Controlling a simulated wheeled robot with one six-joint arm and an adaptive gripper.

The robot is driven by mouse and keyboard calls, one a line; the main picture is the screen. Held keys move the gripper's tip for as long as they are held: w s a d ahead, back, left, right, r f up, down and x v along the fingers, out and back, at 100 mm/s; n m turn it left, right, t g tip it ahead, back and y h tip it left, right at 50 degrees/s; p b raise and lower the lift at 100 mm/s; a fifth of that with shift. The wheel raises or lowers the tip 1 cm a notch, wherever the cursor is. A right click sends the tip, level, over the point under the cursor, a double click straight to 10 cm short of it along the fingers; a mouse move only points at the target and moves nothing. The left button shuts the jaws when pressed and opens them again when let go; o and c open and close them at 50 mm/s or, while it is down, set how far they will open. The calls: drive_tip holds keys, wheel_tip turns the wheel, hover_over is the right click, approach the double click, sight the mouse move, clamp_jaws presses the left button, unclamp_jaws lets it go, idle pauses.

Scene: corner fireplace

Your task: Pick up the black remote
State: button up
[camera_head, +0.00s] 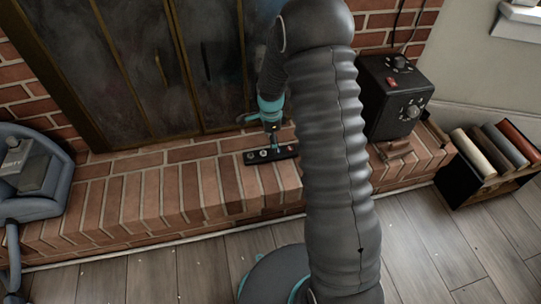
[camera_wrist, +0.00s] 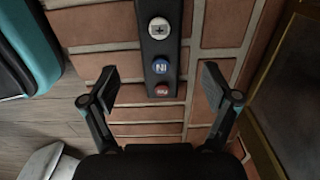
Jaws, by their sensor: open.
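The black remote (camera_head: 258,155) lies flat on the brick hearth, in front of the fireplace doors. It is a long dark bar with round buttons. In the wrist view the remote (camera_wrist: 160,48) runs down from the top edge, showing a white, a blue and a red button. My gripper (camera_wrist: 160,88) is open, with one finger on each side of the remote and space between each finger and it. In the head view my gripper (camera_head: 271,130) is just above the remote. The remote's right end is partly hidden by my arm in the head view.
A black box with knobs (camera_head: 393,100) stands on the hearth at right, with a small brown item (camera_head: 394,150) before it. A crate of rolls (camera_head: 490,165) stands on the floor. A blue-grey machine (camera_head: 30,172) is at left. Fireplace doors (camera_head: 155,65) rise close behind.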

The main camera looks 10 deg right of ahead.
sight(284, 154)
drive_tip(key=shift+a+f+b, duration=0.1)
drive_tip(key=shift+f+b, duration=0.2)
drive_tip(key=shift+f, duration=2.65)
drive_tip(key=c, duration=1.4)
drive_tip(key=shift+o, duration=0.2)
drive_tip(key=shift+r, duration=0.1)
